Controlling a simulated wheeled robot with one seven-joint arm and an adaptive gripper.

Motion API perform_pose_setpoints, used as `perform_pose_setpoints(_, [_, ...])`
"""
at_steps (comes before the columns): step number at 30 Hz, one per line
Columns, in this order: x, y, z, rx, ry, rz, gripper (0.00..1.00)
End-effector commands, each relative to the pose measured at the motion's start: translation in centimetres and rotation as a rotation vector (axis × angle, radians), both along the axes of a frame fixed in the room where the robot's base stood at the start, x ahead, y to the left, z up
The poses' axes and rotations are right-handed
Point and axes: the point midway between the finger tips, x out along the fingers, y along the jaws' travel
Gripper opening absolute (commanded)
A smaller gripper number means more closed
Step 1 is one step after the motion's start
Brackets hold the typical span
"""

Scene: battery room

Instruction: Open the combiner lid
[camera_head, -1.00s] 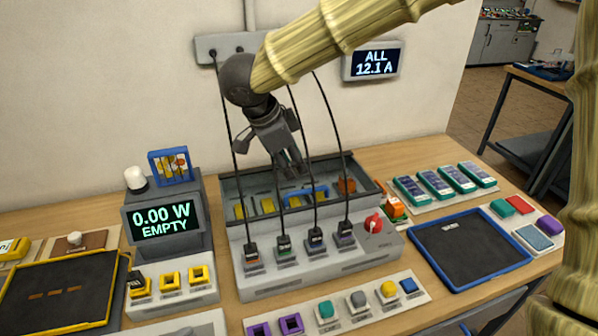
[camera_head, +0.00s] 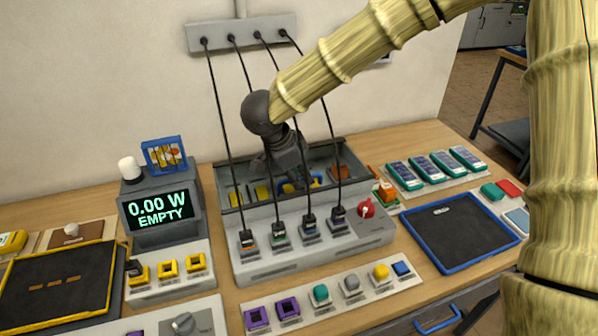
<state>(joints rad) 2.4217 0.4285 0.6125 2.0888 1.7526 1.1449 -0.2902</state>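The combiner (camera_head: 262,262) is a light grey box on the bench, with several cable plugs in its sloped front and a red knob (camera_head: 366,208). Behind the plugs, its grey-framed lid (camera_head: 330,150) covers yellow and orange parts seen through it. A blue handle (camera_head: 316,180) shows at the lid's middle. My gripper (camera_head: 298,184) points down among the cables, at the left part of the handle. Its fingertips are small, dark and partly hidden, so whether they touch or grip the handle is unclear.
Several black cables (camera_head: 325,100) hang from a wall socket strip (camera_head: 240,36) in front of the lid and around my gripper. A display box (camera_head: 160,210) reading "0.00 W EMPTY" stands left. A blue-rimmed tray (camera_head: 463,267) lies right. Button rows fill the front.

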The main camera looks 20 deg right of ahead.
Motion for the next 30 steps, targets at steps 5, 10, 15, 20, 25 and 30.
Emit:
perform_pose_setpoints(5, [0.0, 0.0, 0.0, 0.000, 0.000, 0.000, 0.34])
perform_pose_setpoints(10, [0.0, 0.0, 0.0, 0.000, 0.000, 0.000, 0.14])
perform_pose_setpoints(15, [0.0, 0.0, 0.0, 0.000, 0.000, 0.000, 0.00])
perform_pose_setpoints(20, [0.0, 0.0, 0.0, 0.000, 0.000, 0.000, 0.00])
perform_pose_setpoints(25, [0.3, 0.0, 0.4, 0.001, 0.009, 0.000, 0.00])
perform_pose_setpoints(30, [1.0, 0.1, 1.2, 0.000, 0.038, -0.002, 0.00])
